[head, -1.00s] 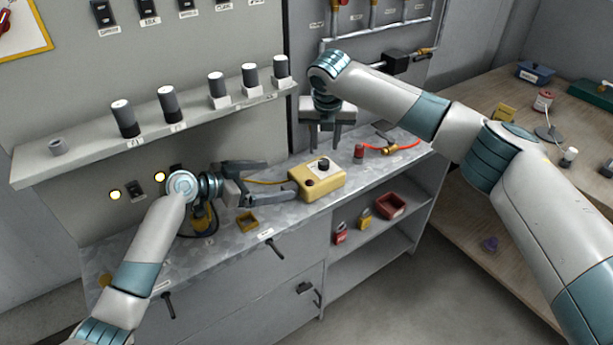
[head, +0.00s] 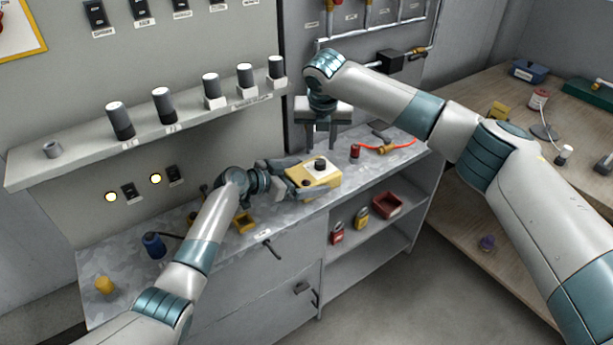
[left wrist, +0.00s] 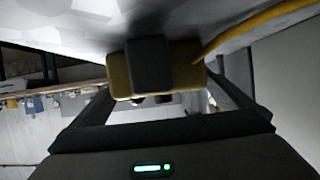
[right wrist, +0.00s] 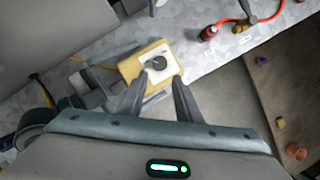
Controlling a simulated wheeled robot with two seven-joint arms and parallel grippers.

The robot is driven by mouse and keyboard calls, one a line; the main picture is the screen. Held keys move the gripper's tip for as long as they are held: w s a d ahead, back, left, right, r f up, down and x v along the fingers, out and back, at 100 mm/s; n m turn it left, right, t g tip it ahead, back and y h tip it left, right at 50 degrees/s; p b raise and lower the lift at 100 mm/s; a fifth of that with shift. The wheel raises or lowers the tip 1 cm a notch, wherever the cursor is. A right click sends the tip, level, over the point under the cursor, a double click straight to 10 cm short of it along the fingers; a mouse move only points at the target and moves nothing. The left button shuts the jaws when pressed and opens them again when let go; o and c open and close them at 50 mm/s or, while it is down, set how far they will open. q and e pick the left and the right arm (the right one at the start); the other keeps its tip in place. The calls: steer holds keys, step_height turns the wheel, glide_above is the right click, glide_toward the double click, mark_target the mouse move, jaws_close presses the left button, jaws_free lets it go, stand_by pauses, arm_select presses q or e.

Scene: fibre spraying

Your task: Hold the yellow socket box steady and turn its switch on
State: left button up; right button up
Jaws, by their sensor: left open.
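The yellow socket box (head: 327,180) lies on the grey metal bench, with a white plate and a dark round switch knob (head: 320,164) on top. My left gripper (head: 294,176) reaches it from the left at bench height. Its jaws are apart, with the box's near end between or just before them; contact is unclear. In the left wrist view the box (left wrist: 122,76) sits between the fingers, partly hidden by a dark block. My right gripper (head: 320,140) points down above and behind the box. In the right wrist view its fingers are spread, the knob (right wrist: 159,63) beyond their tips.
A yellow cable (left wrist: 265,20) runs from the box. A red cylinder (head: 355,151) and a red hose (head: 402,145) lie to the right on the bench. A small yellow tray (head: 244,224) is near the left arm. Padlocks and a red bin (head: 389,205) sit on the shelf below.

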mark_target(320, 161)
arm_select(q)
steer(key=shift+w+d, duration=0.1)
steer(key=c, duration=1.4)
arm_select(e)
steer(key=o, duration=0.4)
steer(key=shift+c, duration=0.2)
steer(key=r+n, duration=0.1)
steer(key=d+r+n+y, duration=0.1)
steer(key=n, duration=0.1)
steer(key=shift+s+d+n, duration=0.25)
steer(key=shift+s+n, duration=0.05)
steer(key=shift+s, duration=0.1)
steer(key=x, duration=1.2)
steer(key=shift+w+a, duration=0.15)
